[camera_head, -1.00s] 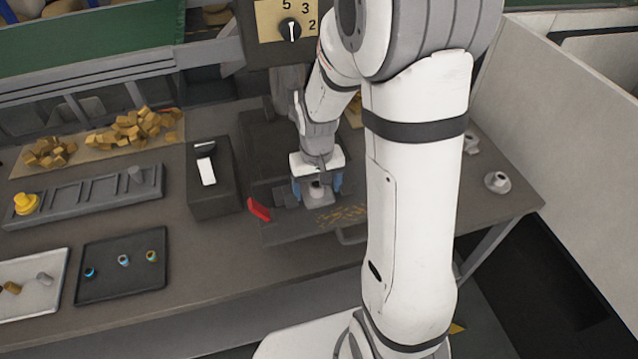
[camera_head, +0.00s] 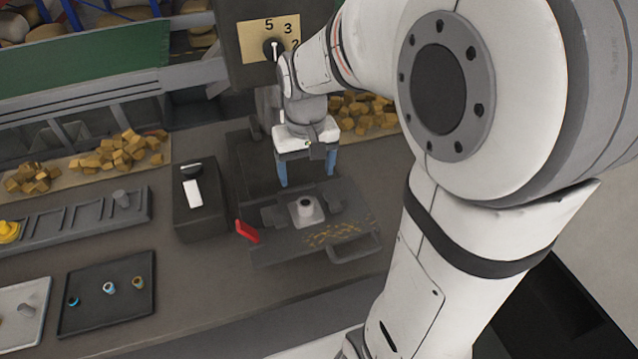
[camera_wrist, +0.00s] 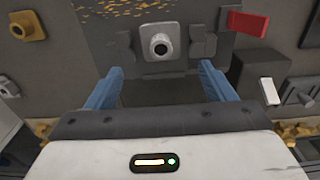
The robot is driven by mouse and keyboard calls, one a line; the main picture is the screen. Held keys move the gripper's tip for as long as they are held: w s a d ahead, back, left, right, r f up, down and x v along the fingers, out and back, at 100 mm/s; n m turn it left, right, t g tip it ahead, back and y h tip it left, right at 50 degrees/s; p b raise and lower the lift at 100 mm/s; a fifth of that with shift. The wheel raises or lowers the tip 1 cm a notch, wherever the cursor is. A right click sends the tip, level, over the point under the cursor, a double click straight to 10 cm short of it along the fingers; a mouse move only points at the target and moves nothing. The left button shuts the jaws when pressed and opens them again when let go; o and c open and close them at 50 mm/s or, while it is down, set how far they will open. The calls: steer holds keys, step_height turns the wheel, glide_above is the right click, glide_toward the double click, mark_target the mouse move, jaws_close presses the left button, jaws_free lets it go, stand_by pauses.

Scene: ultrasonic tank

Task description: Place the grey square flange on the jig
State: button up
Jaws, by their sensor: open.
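The grey square flange (camera_head: 306,210), a square plate with a round hollow boss, sits on the jig (camera_head: 335,224), between its two dark clamp blocks. In the wrist view the flange (camera_wrist: 160,46) lies flat between the blocks on the dark jig plate (camera_wrist: 205,20). My gripper (camera_head: 307,178) is above and behind the flange, apart from it. Its blue fingers (camera_wrist: 160,80) are spread wide in the wrist view with nothing between them.
A red handle (camera_head: 247,231) sticks up at the jig's left side. A black box with a white switch (camera_head: 193,193) stands left of it. A dark tray (camera_head: 107,310) with small parts and a grey slotted rack (camera_head: 75,217) lie further left. Wooden chunks (camera_head: 120,152) are heaped behind.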

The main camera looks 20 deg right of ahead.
steer(key=s+r+t, duration=0.2)
steer(key=s, duration=1)
steer(key=shift+s+d+r+t, duration=0.2)
steer(key=shift+s+r+t, duration=0.1)
steer(key=shift+r, duration=0.1)
steer(key=shift+c, duration=0.6)
